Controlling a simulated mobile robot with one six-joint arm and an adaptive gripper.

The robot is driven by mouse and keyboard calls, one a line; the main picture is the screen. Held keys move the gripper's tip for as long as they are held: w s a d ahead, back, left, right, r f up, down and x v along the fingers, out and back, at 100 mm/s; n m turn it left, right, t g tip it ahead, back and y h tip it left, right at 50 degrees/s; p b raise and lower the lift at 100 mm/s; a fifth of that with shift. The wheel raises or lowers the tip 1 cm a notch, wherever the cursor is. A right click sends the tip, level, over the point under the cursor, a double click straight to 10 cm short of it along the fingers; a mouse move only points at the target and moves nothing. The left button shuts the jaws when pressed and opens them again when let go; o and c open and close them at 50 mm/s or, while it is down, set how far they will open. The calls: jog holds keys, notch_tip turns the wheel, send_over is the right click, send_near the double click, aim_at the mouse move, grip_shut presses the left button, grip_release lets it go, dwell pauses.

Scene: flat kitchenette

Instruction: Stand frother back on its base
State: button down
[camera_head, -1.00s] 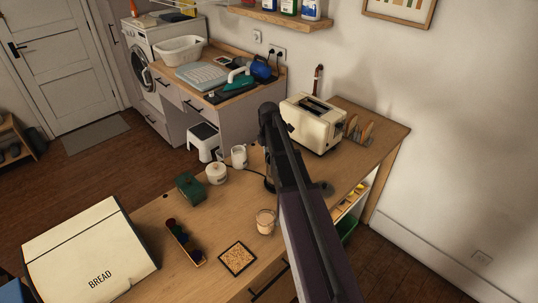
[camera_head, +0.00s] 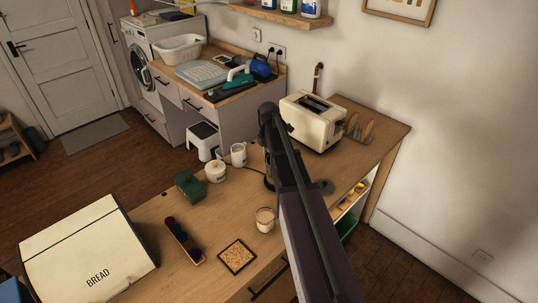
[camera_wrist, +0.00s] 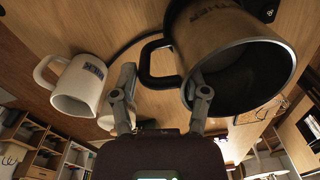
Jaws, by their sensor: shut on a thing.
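The frother (camera_wrist: 228,45) is a metal jug with a dark inside and a black loop handle, large at the right of the wrist view. Its open mouth faces the camera. My gripper (camera_wrist: 162,78) is shut on the frother's handle, with one finger on each side of it. In the head view my arm hides most of the gripper and frother; a dark edge (camera_head: 268,180) shows left of the arm.
A white jug (camera_wrist: 76,84) stands close beside the frother. A lidded white pot (camera_head: 215,172), green box (camera_head: 189,187), glass (camera_head: 265,220) and cork trivet (camera_head: 238,257) stand left of my arm. The toaster (camera_head: 312,121) and toast rack (camera_head: 359,129) are behind.

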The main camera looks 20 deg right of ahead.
jog(key=shift+c, duration=1.9)
grip_release()
notch_tip(320, 180, up, 11)
jog(key=p, duration=1.1)
jog(key=s+a+f+m+b, duration=0.4)
jog(key=s+a+m, duration=0.3)
jog(key=s+m, duration=0.3)
jog(key=s+a+f+m+b, duration=0.5)
jog(key=s+a+m, duration=0.2)
jog(key=s+m, duration=0.3)
jog(key=shift+s+a+f, duration=0.25)
jog(key=shift+s+a, duration=0.1)
jog(key=shift+s, duration=0.45)
